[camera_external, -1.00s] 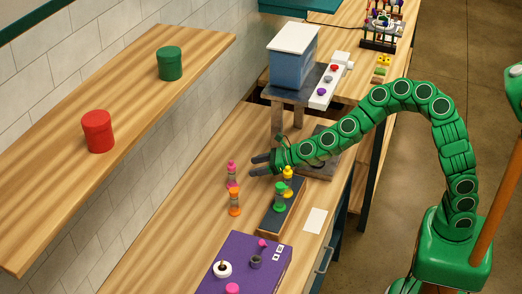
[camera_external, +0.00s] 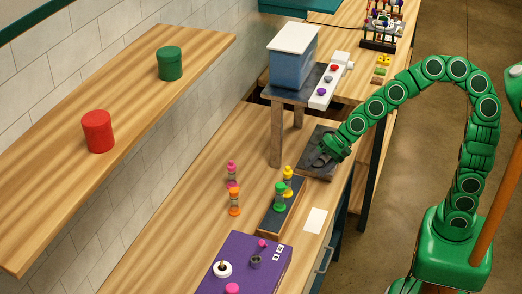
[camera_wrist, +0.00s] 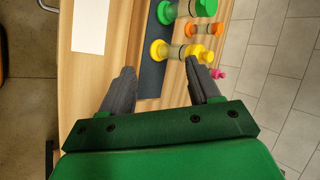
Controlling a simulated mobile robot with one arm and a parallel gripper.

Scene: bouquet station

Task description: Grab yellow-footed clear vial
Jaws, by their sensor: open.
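The yellow-footed clear vial (camera_external: 288,181) stands on a dark strip on a low wooden block, right behind a green-ended vial (camera_external: 280,197). In the wrist view the yellow vial (camera_wrist: 178,52) appears just beyond my fingertips, closer to the right finger, whose tip overlaps its right end in the picture. I cannot tell if they touch. My gripper (camera_wrist: 164,76) is open with nothing between its fingers. In the external view my gripper (camera_external: 326,152) is low over a dark plate, right of and behind the yellow vial; its fingers are hard to make out.
An orange vial (camera_external: 235,202) and a pink vial (camera_external: 231,173) stand on the table left of the block. A dark plate (camera_external: 307,172) lies behind it, near the legs of a raised stand. A white card (camera_external: 315,220) and purple board (camera_external: 238,258) are in front.

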